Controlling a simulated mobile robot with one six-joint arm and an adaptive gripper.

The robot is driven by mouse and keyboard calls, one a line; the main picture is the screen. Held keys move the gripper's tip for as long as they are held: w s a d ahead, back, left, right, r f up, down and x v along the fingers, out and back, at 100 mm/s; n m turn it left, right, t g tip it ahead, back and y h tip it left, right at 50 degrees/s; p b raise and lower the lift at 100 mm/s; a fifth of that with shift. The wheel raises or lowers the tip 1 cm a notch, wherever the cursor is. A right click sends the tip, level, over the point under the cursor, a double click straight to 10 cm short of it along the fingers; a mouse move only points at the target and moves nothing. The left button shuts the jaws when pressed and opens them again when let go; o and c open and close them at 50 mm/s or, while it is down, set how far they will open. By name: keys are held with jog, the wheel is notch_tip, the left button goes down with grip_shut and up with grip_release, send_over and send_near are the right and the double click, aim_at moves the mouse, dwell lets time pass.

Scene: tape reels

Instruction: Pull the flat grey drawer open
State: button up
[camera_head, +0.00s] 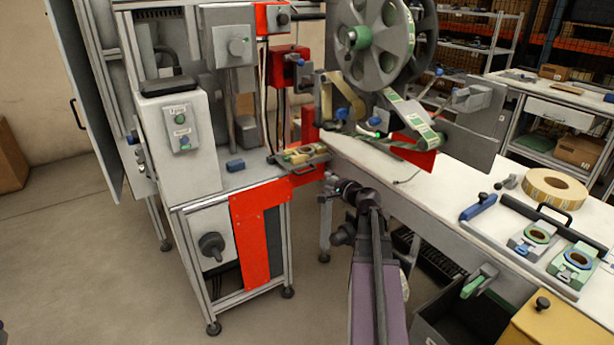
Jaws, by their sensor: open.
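A flat grey tray-like drawer (318,158) sits low at the red part of the machine, with small tan and green pieces on it. My gripper (332,183) is open, just below and right of the drawer, by the corner between the machine and the long white table. The fingers are small and dark here. I see no object between them, and I cannot tell whether they touch the drawer.
A large grey reel (376,60) stands above the white table (425,185), with labelled tape running down from it. A tan tape roll (555,187) and green-ringed fixtures lie at right. A dark open bin (460,322) is below the table's front edge. Floor at left is clear.

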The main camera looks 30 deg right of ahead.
aim_at(308, 172)
jog(key=shift+w, duration=0.15)
jog(key=b+x, duration=0.3)
jog(key=x, duration=1)
jog(key=shift+w+f, duration=0.1)
jog(key=shift+w, duration=0.2)
grip_shut()
